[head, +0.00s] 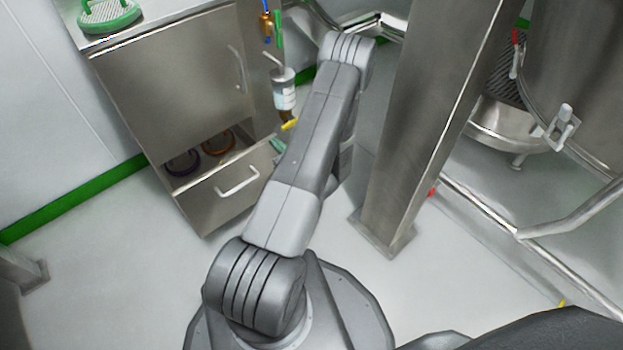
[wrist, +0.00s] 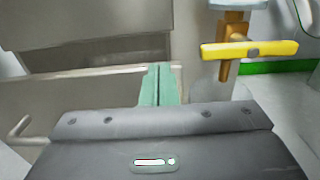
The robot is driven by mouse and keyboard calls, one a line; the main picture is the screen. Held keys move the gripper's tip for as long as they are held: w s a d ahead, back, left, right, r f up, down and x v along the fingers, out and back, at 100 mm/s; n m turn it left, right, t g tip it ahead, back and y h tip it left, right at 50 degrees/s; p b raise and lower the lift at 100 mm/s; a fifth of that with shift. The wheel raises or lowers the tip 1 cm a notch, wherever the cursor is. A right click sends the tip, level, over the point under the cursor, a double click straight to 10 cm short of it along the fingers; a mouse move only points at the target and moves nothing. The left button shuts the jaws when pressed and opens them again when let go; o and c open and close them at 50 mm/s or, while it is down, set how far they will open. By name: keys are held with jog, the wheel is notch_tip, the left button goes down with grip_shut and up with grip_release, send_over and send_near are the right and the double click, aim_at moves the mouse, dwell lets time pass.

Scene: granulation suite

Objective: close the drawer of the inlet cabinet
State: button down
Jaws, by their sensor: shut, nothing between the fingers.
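The inlet cabinet (head: 170,85) is a steel unit at the upper left of the head view. Its lower drawer (head: 208,207) stands open, with a dark blue ring and a brown ring visible inside. The drawer front has a white bar handle (head: 237,180), which also shows at the left edge of the wrist view (wrist: 20,125). My gripper (head: 278,146) is mostly hidden behind my arm, with teal fingertips showing beside the drawer's right end. In the wrist view its teal fingers (wrist: 160,82) are shut and empty, overlapping the drawer's edge; I cannot tell if they touch.
A sight bottle (head: 284,88) with a yellow valve handle (head: 290,124) hangs right of the cabinet, close to my gripper. A steel column (head: 425,130) stands right of my arm. Open floor (head: 120,250) lies in front of the drawer and to its left.

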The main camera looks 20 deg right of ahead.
jog(key=shift+x, duration=1.6)
jog(key=shift+s, duration=0.1)
